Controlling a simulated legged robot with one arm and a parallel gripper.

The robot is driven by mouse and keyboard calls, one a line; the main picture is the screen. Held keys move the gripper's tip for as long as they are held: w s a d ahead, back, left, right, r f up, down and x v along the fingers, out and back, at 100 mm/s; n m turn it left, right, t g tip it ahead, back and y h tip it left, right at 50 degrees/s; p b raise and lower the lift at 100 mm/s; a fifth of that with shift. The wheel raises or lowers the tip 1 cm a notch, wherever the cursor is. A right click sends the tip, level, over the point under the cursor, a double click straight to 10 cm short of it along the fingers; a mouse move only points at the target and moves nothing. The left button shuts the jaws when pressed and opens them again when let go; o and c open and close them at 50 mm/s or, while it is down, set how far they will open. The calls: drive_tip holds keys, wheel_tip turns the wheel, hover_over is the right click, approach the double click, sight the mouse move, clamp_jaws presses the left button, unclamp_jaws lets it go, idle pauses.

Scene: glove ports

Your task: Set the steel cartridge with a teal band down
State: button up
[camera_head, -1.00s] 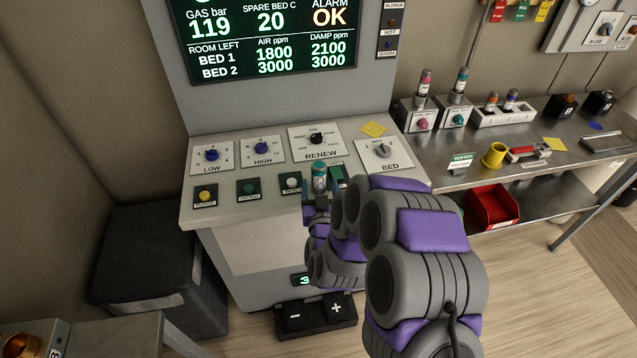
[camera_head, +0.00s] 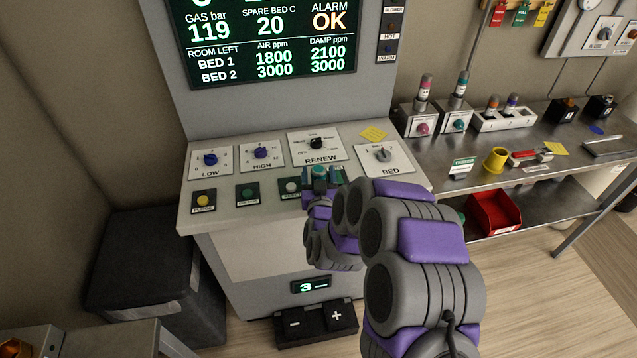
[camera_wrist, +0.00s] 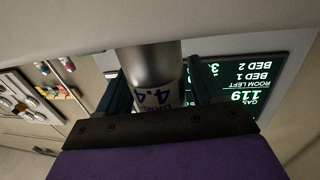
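The wrist view is upside down. The cartridge's lower end meets the grey console surface in that picture; whether it touches cannot be told.
The sloped console (camera_head: 262,212) carries LOW, HIGH, RENEW and BED dials and several push buttons close to my gripper. The steel bench (camera_head: 480,178) at right holds other cartridges in stands, a yellow cup (camera_head: 495,158) and a red bin (camera_head: 493,212) below.

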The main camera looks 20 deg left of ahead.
sight(316, 174)
drive_tip(key=shift+a, duration=0.1)
drive_tip(key=c, duration=1.2)
drive_tip(key=shift+r+p, duration=0.35)
drive_tip(key=shift+r, duration=0.35)
wheel_tip(316, 174, up, 2)
drive_tip(key=shift+r+p, duration=0.15)
drive_tip(key=shift+p, duration=0.35)
drive_tip(key=v, duration=0.8)
drive_tip(key=shift+s+a+r, duration=0.15)
drive_tip(key=shift+a+r, duration=0.1)
drive_tip(key=shift+r, duration=0.05)
drive_tip(key=p, duration=0.3)
drive_tip(key=shift+r+p, duration=0.1)
drive_tip(key=shift+p, duration=0.3)
drive_tip(key=shift+p, duration=0.55)
